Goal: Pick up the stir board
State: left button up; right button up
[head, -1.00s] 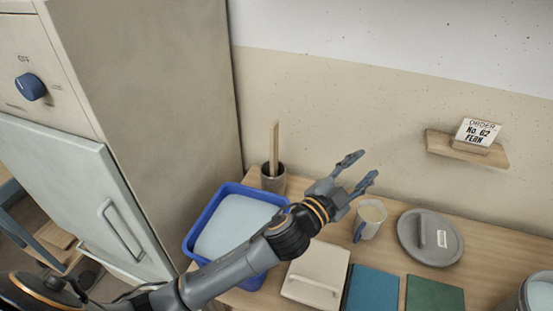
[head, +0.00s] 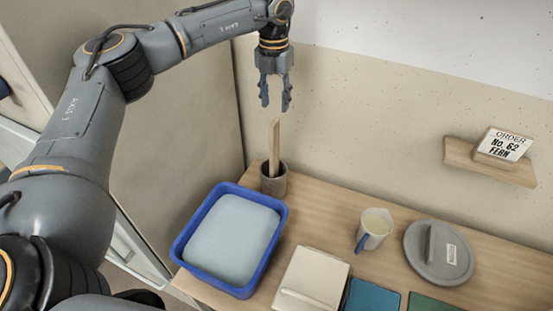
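The stir board (head: 274,147) is a flat wooden stick. It stands upright, leaning slightly, in a dark grey-brown pot (head: 274,182) at the back of the wooden table. My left gripper (head: 275,104) is in the head view, pointing down above the top end of the stir board. Its two fingers are apart and nothing is between them. My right gripper is not in view.
A blue tub (head: 268,263) of pale glaze stands in front of the pot. A mug (head: 374,229), a grey lid (head: 410,253), a cream box (head: 315,270) and coloured tiles (head: 372,297) lie to the right. A wall shelf (head: 460,153) holds an order card (head: 505,144).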

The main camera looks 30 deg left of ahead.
aim_at(274, 124)
pick_arm(q)
jog(key=shift+s+a+f, duration=0.1)
jog(key=shift+a+f, duration=0.2)
jog(key=shift+a, duration=0.05)
notch_tip(274, 124, down, 8)
jog(key=shift+d+r+p, duration=0.15)
jog(key=shift+r+p, duration=0.1)
jog(key=shift+p, duration=0.65)
jog(key=shift+f, duration=0.25)
jog(key=f, duration=0.1)
jog(key=f+p, duration=0.1)
jog(key=f, duration=0.1)
jog(key=f+p, duration=0.1)
jog(key=shift+w+f, duration=0.35)
grip_shut()
